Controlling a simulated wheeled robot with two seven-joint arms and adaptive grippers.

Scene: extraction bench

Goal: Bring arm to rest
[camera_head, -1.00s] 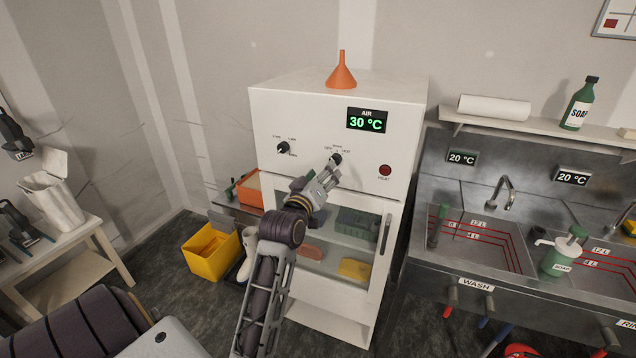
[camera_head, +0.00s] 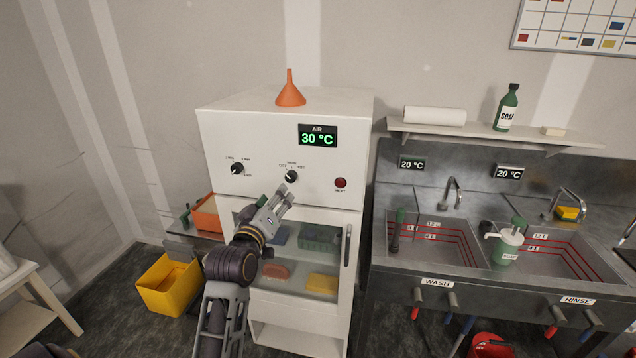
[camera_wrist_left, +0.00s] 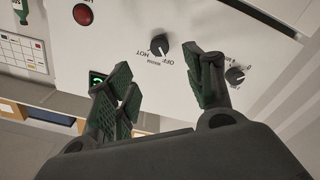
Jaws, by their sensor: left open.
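My left gripper (camera_head: 277,203) is in front of the white cabinet (camera_head: 230,140), just below the middle black knob (camera_head: 291,176) on its panel. In the left wrist view the gripper (camera_wrist_left: 165,85) is open, with nothing between its green-padded fingers. The same knob (camera_wrist_left: 159,45), marked OFF and HOT, shows beyond the fingertips with a gap to them. A second knob (camera_head: 237,168) sits further left on the panel. A red lamp (camera_head: 340,183) is at the right of the panel, and the display (camera_head: 318,136) reads AIR 30 °C. My right gripper is not in view.
Below the panel is a glass door (camera_head: 347,245) with coloured items behind it. An orange funnel (camera_head: 290,90) stands on the cabinet. A yellow bin (camera_head: 168,286) is on the floor at left. The steel sink unit (camera_head: 395,275) stands close at right.

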